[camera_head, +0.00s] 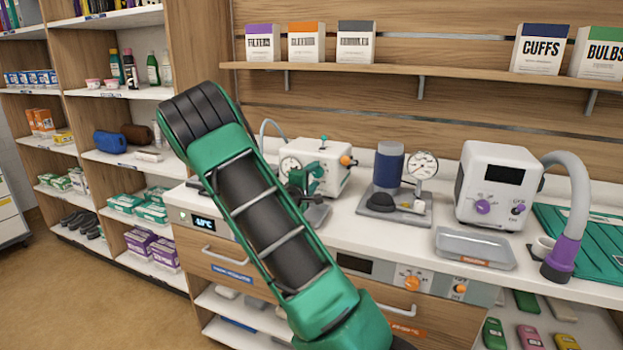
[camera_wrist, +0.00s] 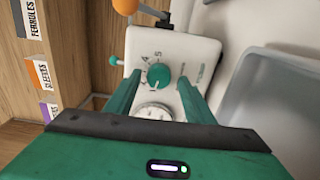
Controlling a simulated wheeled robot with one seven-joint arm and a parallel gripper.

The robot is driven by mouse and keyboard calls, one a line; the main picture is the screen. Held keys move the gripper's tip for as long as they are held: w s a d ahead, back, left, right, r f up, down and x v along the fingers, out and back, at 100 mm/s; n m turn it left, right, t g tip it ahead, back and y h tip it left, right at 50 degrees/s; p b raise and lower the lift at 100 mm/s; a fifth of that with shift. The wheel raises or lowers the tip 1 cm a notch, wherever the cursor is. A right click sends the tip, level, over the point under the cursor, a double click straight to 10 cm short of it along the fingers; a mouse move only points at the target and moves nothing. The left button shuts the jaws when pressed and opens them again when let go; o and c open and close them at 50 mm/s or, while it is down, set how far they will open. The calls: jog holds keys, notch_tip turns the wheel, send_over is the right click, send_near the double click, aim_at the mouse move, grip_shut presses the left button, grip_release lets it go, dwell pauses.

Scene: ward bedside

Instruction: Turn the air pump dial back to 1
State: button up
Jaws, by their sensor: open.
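The air pump is a white box (camera_head: 327,176) on the counter behind my arm, with a round gauge at its left and an orange knob at its right. In the wrist view its white face (camera_wrist: 172,45) carries a round green dial (camera_wrist: 159,76) with small dark numbers around it; a 4 and a 5 can be made out. I cannot tell clearly which number the dial points at. My open gripper (camera_wrist: 159,86) has one green finger on each side of the dial, with visible gaps. In the head view my gripper partly covers the pump's front.
The pump's gauge (camera_wrist: 153,112) sits between my fingers, close to my palm. An orange ball knob (camera_wrist: 125,5) stands out at the top. To the right are a second gauge unit (camera_head: 422,163), a grey tray (camera_head: 475,248) and a white machine with a hose (camera_head: 497,186). A shelf runs above.

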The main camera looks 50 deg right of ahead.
jog(key=v, duration=1)
jog(key=shift+a, duration=0.35)
